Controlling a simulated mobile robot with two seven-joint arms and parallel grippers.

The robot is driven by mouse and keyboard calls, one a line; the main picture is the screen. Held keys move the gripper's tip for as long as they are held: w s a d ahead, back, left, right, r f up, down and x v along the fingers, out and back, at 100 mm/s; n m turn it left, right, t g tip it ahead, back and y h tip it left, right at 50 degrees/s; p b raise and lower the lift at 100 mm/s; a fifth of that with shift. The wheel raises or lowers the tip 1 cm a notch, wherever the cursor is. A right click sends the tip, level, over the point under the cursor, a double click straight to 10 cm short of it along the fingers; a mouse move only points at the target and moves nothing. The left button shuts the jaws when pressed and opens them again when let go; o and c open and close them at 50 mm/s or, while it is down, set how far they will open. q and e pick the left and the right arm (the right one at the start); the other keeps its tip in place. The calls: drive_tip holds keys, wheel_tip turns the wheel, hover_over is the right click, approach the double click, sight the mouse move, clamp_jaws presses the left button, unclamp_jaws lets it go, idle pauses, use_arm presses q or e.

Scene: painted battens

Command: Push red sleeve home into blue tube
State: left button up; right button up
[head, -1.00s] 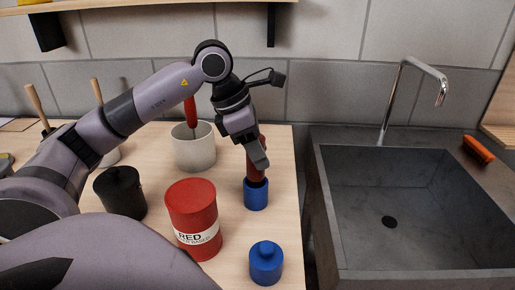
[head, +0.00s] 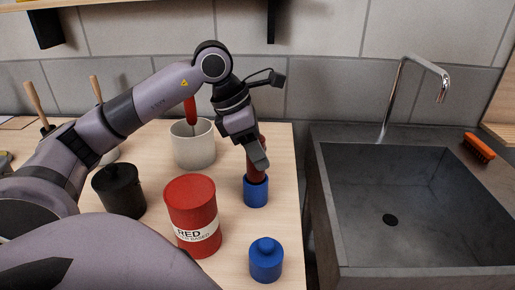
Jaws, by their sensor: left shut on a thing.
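The blue tube (head: 256,193) stands upright on the wooden worktop, near its right edge. The red sleeve (head: 254,178) stands at the tube's mouth, its lower end at or inside the rim. How deep it sits I cannot tell. My left gripper (head: 257,160) comes down from above and is shut on the red sleeve, hiding most of it. A bit of red also shows behind the fingers. My right gripper is not in view.
A red paint can (head: 193,215), a black lidded pot (head: 120,191) and a blue knobbed piece (head: 266,261) stand nearby. A pale pot (head: 194,146) holding a red-handled tool stands behind. A dark sink (head: 410,205) with a tap lies right of the worktop.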

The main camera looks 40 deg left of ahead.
sight(263, 178)
use_arm(q)
drive_tip(key=shift+f+b, duration=1.15)
drive_tip(key=shift+f, duration=0.3)
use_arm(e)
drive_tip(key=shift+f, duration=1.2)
use_arm(q)
drive_tip(key=shift+d+f+b, duration=0.15)
drive_tip(key=shift+f+b, duration=0.5)
drive_tip(key=shift+f, duration=0.1)
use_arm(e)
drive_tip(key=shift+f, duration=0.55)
